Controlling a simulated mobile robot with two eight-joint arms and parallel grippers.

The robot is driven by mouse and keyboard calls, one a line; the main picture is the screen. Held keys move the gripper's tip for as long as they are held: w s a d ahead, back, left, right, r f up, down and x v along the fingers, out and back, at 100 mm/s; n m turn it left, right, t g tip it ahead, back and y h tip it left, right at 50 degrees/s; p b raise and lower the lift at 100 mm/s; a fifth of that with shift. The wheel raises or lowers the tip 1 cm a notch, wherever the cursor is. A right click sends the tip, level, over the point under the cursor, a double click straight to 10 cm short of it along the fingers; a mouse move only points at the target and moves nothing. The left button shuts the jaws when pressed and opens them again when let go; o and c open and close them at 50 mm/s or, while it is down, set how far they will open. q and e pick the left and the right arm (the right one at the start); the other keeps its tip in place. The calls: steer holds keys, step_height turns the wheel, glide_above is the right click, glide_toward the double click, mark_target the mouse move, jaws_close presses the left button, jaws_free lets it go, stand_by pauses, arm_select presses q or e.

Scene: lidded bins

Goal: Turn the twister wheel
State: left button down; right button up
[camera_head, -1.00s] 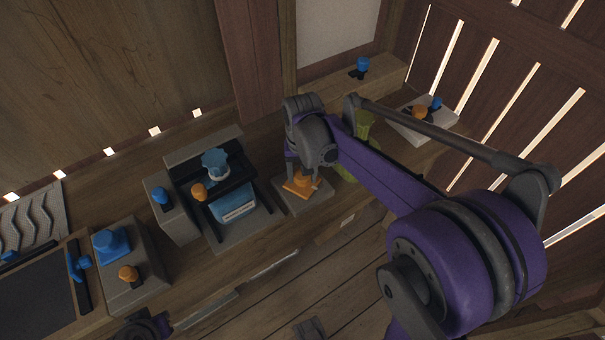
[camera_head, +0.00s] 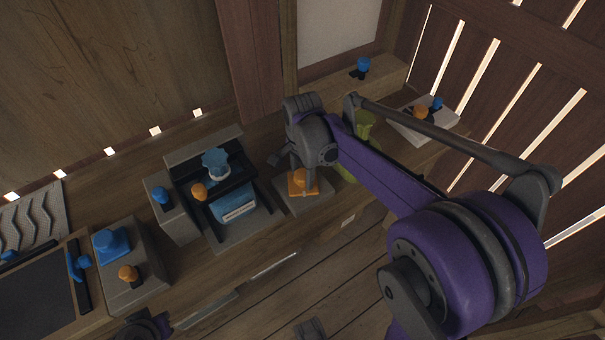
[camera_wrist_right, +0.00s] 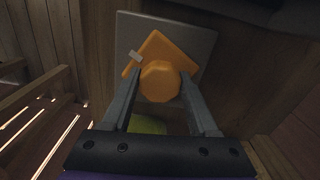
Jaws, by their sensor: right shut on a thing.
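The twister wheel is an orange knob (camera_head: 300,177) on a flat orange square plate, set on a grey block (camera_head: 305,204) on the bench. In the right wrist view the rounded, many-sided orange knob (camera_wrist_right: 160,82) sits between the two grey fingers, with the orange plate and a small pale mark on it behind. My right gripper (camera_head: 297,168) reaches down onto the wheel and is shut on the knob, a finger on each side. The arm hides part of the area right of the wheel.
Left of the wheel stands a black frame with a blue knob (camera_head: 215,163) and a blue box (camera_head: 234,206). A green object (camera_head: 365,122) is partly behind my right arm. Grey blocks with blue and orange knobs stand farther left and at the back right.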

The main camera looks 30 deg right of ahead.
mark_target(302, 174)
steer(key=shift+m, duration=1.1)
steer(key=o, duration=1.4)
steer(key=shift+c, duration=0.2)
step_height(302, 174, up, 11)
steer(key=p, duration=0.1)
